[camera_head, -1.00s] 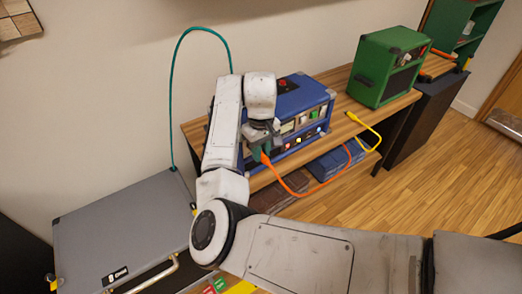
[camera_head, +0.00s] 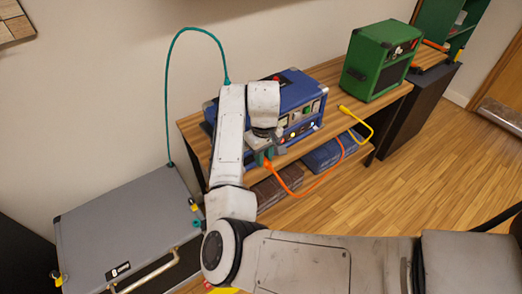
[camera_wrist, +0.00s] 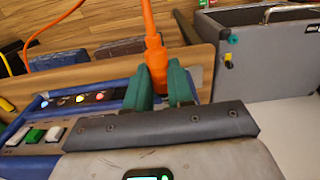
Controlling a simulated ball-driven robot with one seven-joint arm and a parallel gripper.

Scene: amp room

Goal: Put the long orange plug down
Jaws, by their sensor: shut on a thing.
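The long orange plug (camera_wrist: 156,62) is between the green fingers of my gripper (camera_wrist: 160,84) in the wrist view, with its orange cable (camera_wrist: 70,14) running off to the upper left. In the head view my gripper (camera_head: 262,156) is in front of the blue amp (camera_head: 300,95), and the orange cable (camera_head: 290,190) loops below the shelf edge and back up to the right. My gripper is shut on the plug. The plug's tip is hidden between the fingers. The blue amp's knobs and buttons (camera_wrist: 80,100) show at the left in the wrist view.
A green amp (camera_head: 378,60) stands on the wooden shelf (camera_head: 345,100) to the right. A yellow cable (camera_head: 362,125) hangs over its front edge. A grey case (camera_head: 120,225) stands at lower left, with a teal cable (camera_head: 172,80) arching above it. Blue boxes (camera_head: 325,155) sit on the lower shelf.

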